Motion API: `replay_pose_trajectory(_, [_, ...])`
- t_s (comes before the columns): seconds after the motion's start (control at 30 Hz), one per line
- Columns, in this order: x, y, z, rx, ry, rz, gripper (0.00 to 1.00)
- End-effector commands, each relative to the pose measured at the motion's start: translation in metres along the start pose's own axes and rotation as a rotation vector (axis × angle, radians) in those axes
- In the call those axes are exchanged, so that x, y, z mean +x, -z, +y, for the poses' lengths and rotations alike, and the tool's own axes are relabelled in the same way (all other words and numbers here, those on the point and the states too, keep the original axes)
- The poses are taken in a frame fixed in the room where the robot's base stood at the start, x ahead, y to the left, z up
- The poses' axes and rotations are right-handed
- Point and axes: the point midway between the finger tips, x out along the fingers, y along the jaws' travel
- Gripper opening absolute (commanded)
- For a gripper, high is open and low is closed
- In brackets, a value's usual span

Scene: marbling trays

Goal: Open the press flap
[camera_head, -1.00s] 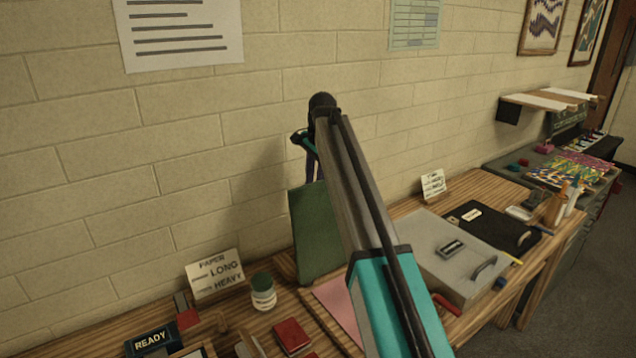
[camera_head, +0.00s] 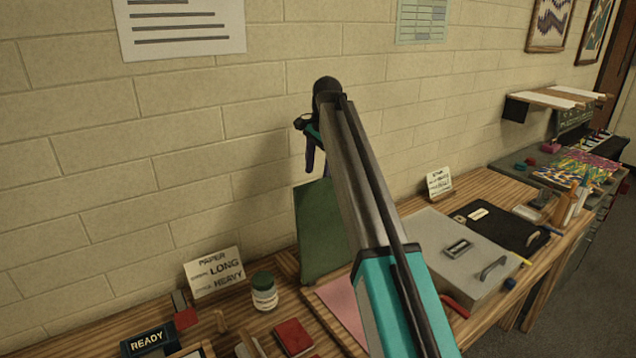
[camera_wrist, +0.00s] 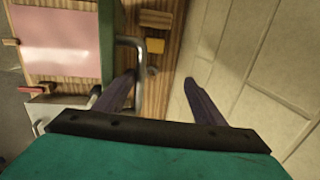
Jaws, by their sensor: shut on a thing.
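The press flap (camera_head: 314,235) is a dark green board standing steeply upright near the wall, at the back of the press bed. Its edge (camera_wrist: 106,45) also shows in the wrist view, with a grey bent handle (camera_wrist: 127,42) on it. A pink sheet (camera_head: 343,303) lies uncovered in front of the flap. My gripper (camera_head: 311,168) is above the flap's top edge, fingers pointing down. In the wrist view my gripper (camera_wrist: 160,78) has its purple fingers around the end of the handle, nearer the left finger. The exact contact is hard to see.
The wall (camera_head: 110,180) is close behind my gripper. A paper sign (camera_head: 215,273), a jar (camera_head: 264,290) and a red block (camera_head: 293,336) stand left of the press. A grey box (camera_head: 450,262) with a handle and a black folder (camera_head: 503,228) lie to the right.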

Motion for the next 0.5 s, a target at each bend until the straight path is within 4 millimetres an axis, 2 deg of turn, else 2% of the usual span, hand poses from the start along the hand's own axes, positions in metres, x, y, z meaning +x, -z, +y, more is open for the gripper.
replay_pose_trajectory(0.03, [-0.029, 0.001, -0.012, -0.005, 0.043, 0.011, 0.46])
replay_pose_trajectory(0.07, [-0.033, 0.001, -0.012, -0.005, 0.043, 0.012, 0.44])
replay_pose_trajectory(0.1, [-0.039, 0.001, -0.011, -0.005, 0.041, 0.012, 0.31])
replay_pose_trajectory(0.5, [-0.095, 0.001, 0.0, -0.004, 0.025, 0.015, 0.31])
